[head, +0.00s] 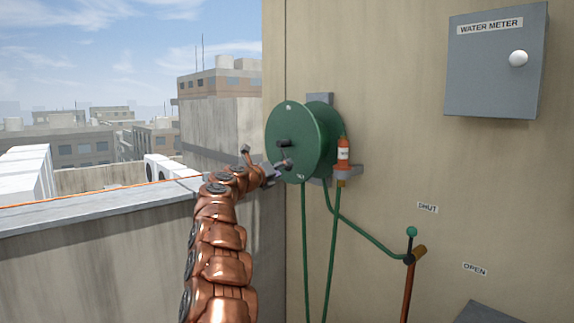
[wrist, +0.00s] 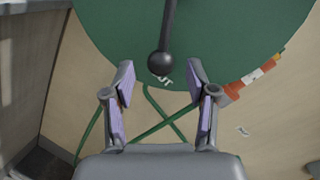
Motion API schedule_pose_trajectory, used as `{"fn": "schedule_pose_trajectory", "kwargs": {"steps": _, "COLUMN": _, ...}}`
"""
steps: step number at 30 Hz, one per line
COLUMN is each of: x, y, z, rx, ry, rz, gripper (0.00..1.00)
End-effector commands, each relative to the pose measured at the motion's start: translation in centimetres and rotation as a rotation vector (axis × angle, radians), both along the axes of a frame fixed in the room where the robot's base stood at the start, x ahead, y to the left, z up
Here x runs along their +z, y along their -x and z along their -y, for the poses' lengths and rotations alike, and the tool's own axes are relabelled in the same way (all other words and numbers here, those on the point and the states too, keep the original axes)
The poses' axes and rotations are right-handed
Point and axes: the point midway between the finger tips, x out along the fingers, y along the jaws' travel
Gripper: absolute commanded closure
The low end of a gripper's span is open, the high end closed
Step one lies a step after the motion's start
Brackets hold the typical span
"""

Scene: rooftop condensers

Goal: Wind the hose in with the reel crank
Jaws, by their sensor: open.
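The green hose reel (head: 297,135) is mounted on the beige wall. Its dark hub (head: 283,143) faces left, and my gripper partly hides the crank. The wrist view shows the dark crank arm (wrist: 168,22) pointing down, with a round black knob (wrist: 160,64) at its end. My gripper (wrist: 160,70) is open, its two purple-padded fingers apart on either side of the knob, with gaps on both sides. I cannot tell if the knob is deep enough to be between the pads. In the head view my gripper (head: 273,170) is at the reel's lower left. Green hose (head: 305,240) hangs below the reel.
A valve lever with a green knob (head: 411,232) is lower right, near SHUT and OPEN labels. A grey water meter box (head: 490,75) is upper right. A parapet (head: 100,210) runs left.

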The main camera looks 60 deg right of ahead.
Motion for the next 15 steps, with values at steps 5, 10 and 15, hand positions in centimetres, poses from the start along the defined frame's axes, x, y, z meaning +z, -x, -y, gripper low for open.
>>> {"fn": "schedule_pose_trajectory", "kwargs": {"steps": 5, "x": 0.3, "y": 0.2, "z": 1.7, "rx": -0.003, "ry": 0.001, "rz": -0.003, "gripper": 0.43}}
{"fn": "schedule_pose_trajectory", "kwargs": {"steps": 10, "x": 0.1, "y": 0.1, "z": 3.0, "rx": -0.003, "ry": 0.0, "rz": -0.003, "gripper": 0.43}}
{"fn": "schedule_pose_trajectory", "kwargs": {"steps": 15, "x": 0.1, "y": 0.1, "z": 3.7, "rx": 0.0, "ry": 0.0, "rz": 0.0, "gripper": 0.43}}
